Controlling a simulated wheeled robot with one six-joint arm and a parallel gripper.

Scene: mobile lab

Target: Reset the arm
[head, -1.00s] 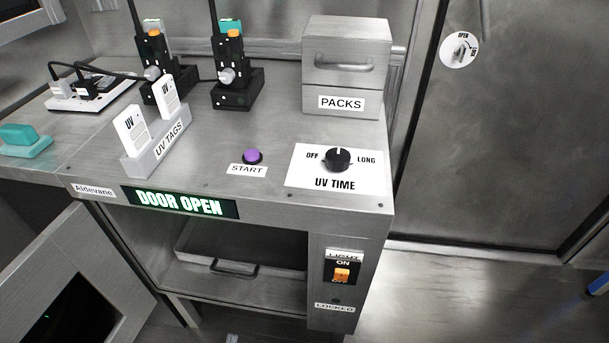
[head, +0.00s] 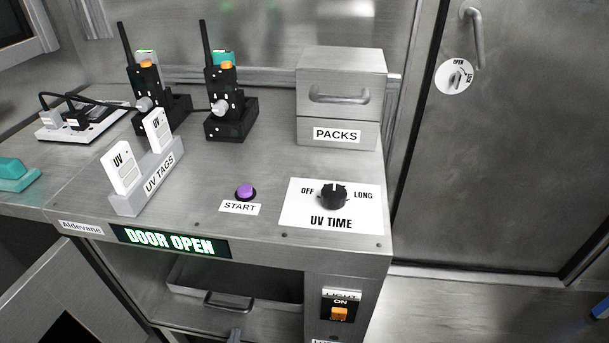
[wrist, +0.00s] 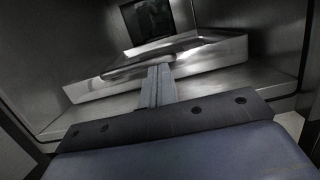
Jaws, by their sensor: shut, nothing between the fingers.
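My gripper (wrist: 159,72) shows in the wrist view with its two grey fingers together and nothing between them. It points into a metal chamber, toward a shallow metal tray (wrist: 205,58) that lies tilted in the picture. Whether the fingertips touch the tray, I cannot tell. In the head view the tray (head: 196,292) with its bar handle sits in the open compartment under the counter. A small grey piece at the bottom edge there may be part of my gripper.
The counter (head: 215,170) holds UV tags (head: 123,168), two radios in chargers, a purple START button (head: 245,192), a UV TIME dial (head: 333,196) and a PACKS box (head: 340,90). The sign (head: 172,243) reads DOOR OPEN. The open cabinet door (head: 45,285) stands at lower left. Floor shows at right.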

